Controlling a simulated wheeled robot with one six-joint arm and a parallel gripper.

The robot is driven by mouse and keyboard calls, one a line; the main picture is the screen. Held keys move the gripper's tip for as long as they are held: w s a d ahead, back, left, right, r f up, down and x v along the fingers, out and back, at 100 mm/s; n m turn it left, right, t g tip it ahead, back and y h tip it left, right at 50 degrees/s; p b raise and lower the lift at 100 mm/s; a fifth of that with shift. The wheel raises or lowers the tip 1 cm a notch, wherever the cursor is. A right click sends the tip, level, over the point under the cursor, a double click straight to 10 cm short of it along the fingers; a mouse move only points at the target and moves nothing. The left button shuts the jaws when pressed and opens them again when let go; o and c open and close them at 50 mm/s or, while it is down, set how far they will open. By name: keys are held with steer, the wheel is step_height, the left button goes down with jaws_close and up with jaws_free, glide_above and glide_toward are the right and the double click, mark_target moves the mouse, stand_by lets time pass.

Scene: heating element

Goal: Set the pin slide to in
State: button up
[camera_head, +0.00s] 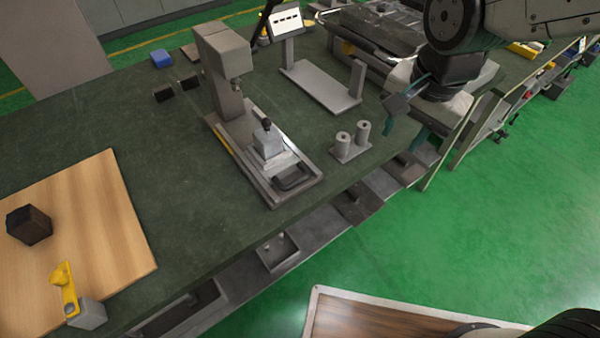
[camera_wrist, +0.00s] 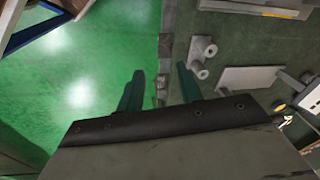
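A grey press-like machine (camera_head: 222,75) stands on the green bench. On its long base sits a grey block fixture (camera_head: 267,145) with a black-tipped upright knob (camera_head: 267,124) and a black loop handle (camera_head: 295,178) at the front end. This fixture looks like the pin slide, but I cannot tell for sure or read its position. My gripper (camera_head: 402,134) hangs near the bench's front edge, right of the machine and apart from it. In the wrist view, its teal fingers (camera_wrist: 160,88) are spread with nothing held.
Two grey spools on a small plate (camera_head: 350,152) stand between the machine and my gripper. A grey bracket stand (camera_head: 320,88) is behind them. Green floor (camera_head: 480,220) is open in front.

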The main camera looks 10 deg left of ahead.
mark_target(300, 179)
steer(key=s+a+f+m, duration=0.1)
steer(key=a+f+m, duration=0.1)
steer(key=a+f, duration=0.45)
steer(key=a+f+m, duration=0.1)
steer(key=a+f, duration=0.2)
steer(key=a, duration=0.6)
steer(key=shift+y, duration=0.3)
steer(key=f, duration=0.2)
steer(key=a+f, duration=0.1)
steer(key=f, duration=0.3)
steer(key=shift+w+a+f, duration=0.1)
steer(key=shift+w+a, duration=0.15)
steer(key=shift+a, duration=0.05)
steer(key=shift+w+a+f, duration=0.1)
steer(key=shift+f, duration=0.45)
jaws_close()
